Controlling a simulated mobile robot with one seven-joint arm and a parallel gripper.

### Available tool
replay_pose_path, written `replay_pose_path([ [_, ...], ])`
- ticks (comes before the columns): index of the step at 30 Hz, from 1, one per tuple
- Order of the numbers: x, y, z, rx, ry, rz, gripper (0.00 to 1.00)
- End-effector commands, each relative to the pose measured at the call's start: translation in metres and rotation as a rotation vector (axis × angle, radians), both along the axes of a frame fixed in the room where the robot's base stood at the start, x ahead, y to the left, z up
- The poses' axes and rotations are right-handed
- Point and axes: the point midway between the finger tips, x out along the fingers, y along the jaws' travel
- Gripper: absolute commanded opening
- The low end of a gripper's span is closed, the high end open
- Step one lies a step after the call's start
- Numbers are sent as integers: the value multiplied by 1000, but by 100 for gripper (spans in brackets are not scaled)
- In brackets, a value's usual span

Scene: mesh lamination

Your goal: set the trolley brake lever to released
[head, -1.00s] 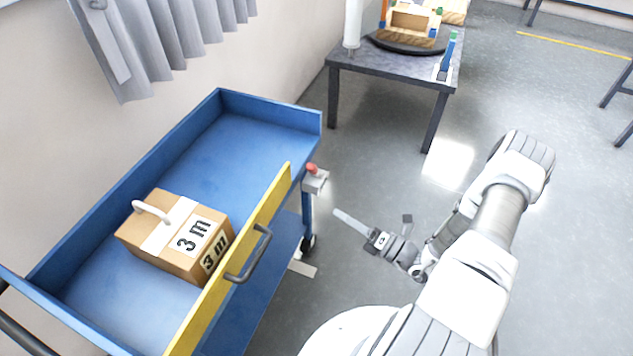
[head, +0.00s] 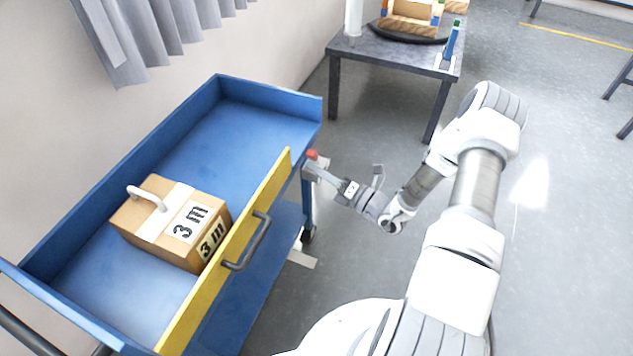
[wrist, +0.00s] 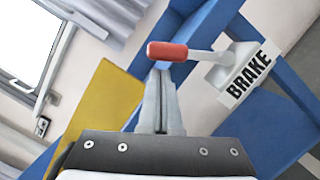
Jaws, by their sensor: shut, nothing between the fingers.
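The blue trolley (head: 262,92) stands at the left, with a yellow front panel (head: 200,318). Its brake lever has a red grip (wrist: 167,51) on a grey arm (wrist: 205,56), coming from a bracket labelled BRAKE (wrist: 247,78) in the wrist view. The red grip also shows at the trolley's right corner in the head view (head: 312,154). My gripper (wrist: 161,76) is shut and empty. In the wrist view its fingertips lie just below the red grip, close to it; whether they touch I cannot tell. In the head view my gripper partly hides the bracket.
A cardboard box (head: 160,222) marked 3 m sits on the trolley's top tray. A dark table (head: 395,62) with several items stands behind. A black handle (head: 247,240) juts from the yellow panel.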

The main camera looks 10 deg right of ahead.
Motion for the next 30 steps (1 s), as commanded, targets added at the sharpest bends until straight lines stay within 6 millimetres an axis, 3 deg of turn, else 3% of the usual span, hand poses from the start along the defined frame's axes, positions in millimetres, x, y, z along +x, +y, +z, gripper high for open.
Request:
replay_pose_path([
  [30, 6, -5, 9, 54, 75, 0, 0],
])
